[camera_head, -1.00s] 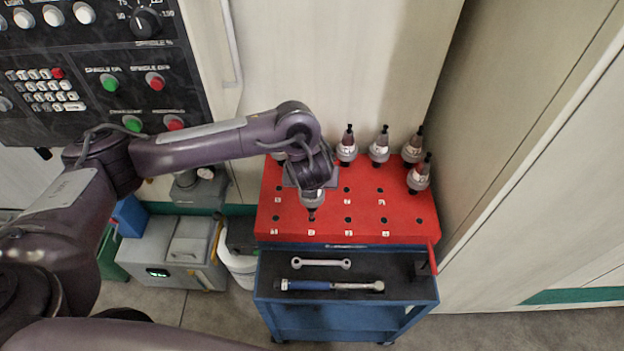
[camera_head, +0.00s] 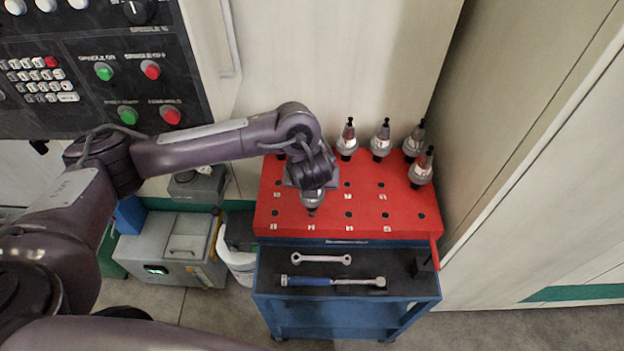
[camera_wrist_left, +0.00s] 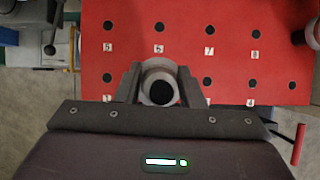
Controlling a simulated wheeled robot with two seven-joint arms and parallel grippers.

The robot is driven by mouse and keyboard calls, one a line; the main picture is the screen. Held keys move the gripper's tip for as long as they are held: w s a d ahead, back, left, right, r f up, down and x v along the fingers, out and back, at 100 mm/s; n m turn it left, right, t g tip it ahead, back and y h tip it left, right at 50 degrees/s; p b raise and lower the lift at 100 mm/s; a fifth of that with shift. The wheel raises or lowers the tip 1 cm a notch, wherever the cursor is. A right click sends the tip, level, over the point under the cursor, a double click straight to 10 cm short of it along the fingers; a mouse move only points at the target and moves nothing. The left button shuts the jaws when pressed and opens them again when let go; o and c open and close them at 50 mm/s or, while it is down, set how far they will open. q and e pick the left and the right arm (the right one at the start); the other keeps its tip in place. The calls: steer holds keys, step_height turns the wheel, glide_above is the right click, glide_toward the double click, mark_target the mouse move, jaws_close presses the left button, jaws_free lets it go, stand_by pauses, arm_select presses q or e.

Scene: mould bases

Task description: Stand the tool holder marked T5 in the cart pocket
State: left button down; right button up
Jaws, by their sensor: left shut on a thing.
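My left gripper (camera_wrist_left: 158,88) is shut on a tool holder (camera_wrist_left: 158,72), seen end-on between the fingers in the left wrist view. In the head view the held tool holder (camera_head: 312,197) is a grey tapered piece, upright with its narrow end down. It stands over the front row of the red cart top (camera_head: 365,222), at the second pocket from the left. That pocket is hidden beneath it. I cannot tell whether its tip is inside the pocket. No T5 mark is readable. My right gripper is not in view.
Several other tool holders stand along the cart's back and right side, one at the right (camera_head: 421,168). Numbered empty pockets lie around the held one. A wrench (camera_head: 321,259) and a blue-handled tool (camera_head: 333,282) lie on the black shelf in front. A wall panel rises close on the right.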

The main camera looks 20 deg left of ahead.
arm_select(q)
steer(key=shift+w+f+b, duration=0.1)
steer(key=shift+f+b, duration=1.25)
steer(key=shift+f, duration=0.3)
steer(key=c, duration=0.9)
jaws_free()
steer(key=shift+s+f, duration=0.2)
steer(key=p+v, duration=0.1)
steer(key=v, duration=0.1)
steer(key=p+v, duration=0.1)
steer(key=v, duration=0.1)
steer(key=p+v, duration=0.2)
steer(key=v, duration=0.1)
steer(key=shift+w+r, duration=0.15)
steer(key=shift+w, duration=0.15)
steer(key=shift+s+d+r+p, duration=0.1)
steer(key=shift+s+r+p, duration=0.3)
steer(key=shift+p, duration=0.1)
steer(key=shift+f, duration=0.15)
